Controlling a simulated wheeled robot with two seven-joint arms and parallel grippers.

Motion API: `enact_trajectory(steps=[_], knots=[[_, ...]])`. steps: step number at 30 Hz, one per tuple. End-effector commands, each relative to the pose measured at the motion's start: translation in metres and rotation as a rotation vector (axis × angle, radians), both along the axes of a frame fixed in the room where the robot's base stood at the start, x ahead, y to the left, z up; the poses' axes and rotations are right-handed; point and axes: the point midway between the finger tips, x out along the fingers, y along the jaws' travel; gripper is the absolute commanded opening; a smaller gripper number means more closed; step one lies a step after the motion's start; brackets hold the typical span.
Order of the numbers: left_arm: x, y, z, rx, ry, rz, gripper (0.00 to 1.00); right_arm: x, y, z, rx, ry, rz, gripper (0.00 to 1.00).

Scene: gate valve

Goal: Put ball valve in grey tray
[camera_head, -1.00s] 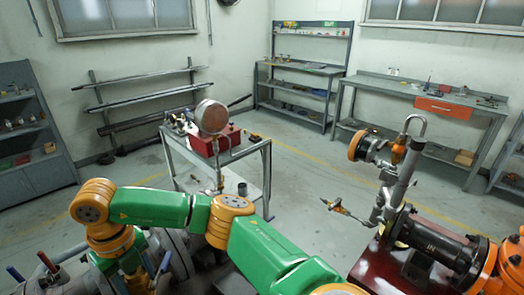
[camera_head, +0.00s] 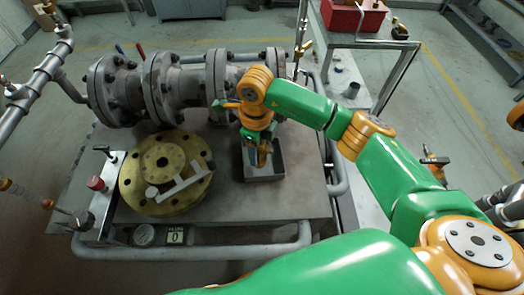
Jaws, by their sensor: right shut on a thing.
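The grey tray (camera_head: 264,177) is a small open box on the metal bench, right of the brass flange. My right gripper (camera_head: 262,152) points down into the tray area, with its fingertips at or just above the tray opening. It is shut on a small brassy thing (camera_head: 263,158), which looks like the ball valve but is mostly hidden by the fingers and the wrist. I cannot tell whether it touches the tray floor. My left gripper is not in view.
A round brass flange (camera_head: 140,205) with a grey handle-like part lies left of the tray. A flanged grey pipe (camera_head: 185,85) runs close behind. A tubular rail (camera_head: 240,252) edges the bench front. A red box (camera_head: 352,17) stands on a side table.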

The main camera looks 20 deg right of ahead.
Motion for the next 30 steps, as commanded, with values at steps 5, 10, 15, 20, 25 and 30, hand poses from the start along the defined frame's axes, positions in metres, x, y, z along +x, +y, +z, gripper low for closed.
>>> enact_trajectory(steps=[5, 10, 15, 20, 25, 30], knots=[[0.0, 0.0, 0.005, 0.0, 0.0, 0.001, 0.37, 0.0, 0.0, -0.025, 0.001, 0.001, 0.0, 0.0], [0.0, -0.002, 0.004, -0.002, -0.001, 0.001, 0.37, 0.0, 0.0, -0.027, 0.001, -0.001, 0.0, 0.0], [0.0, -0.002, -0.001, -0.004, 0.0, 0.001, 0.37, 0.0, 0.0, -0.031, 0.0, -0.001, -0.001, 0.0], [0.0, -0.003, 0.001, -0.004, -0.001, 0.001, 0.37, 0.0, 0.0, -0.029, -0.001, 0.001, -0.001, 0.8], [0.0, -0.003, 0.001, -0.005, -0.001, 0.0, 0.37, 0.0, 0.0, -0.029, -0.001, 0.001, -0.002, 0.8], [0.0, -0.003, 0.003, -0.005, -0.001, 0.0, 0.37, 0.001, 0.0, -0.021, -0.001, -0.002, -0.002, 0.8]])
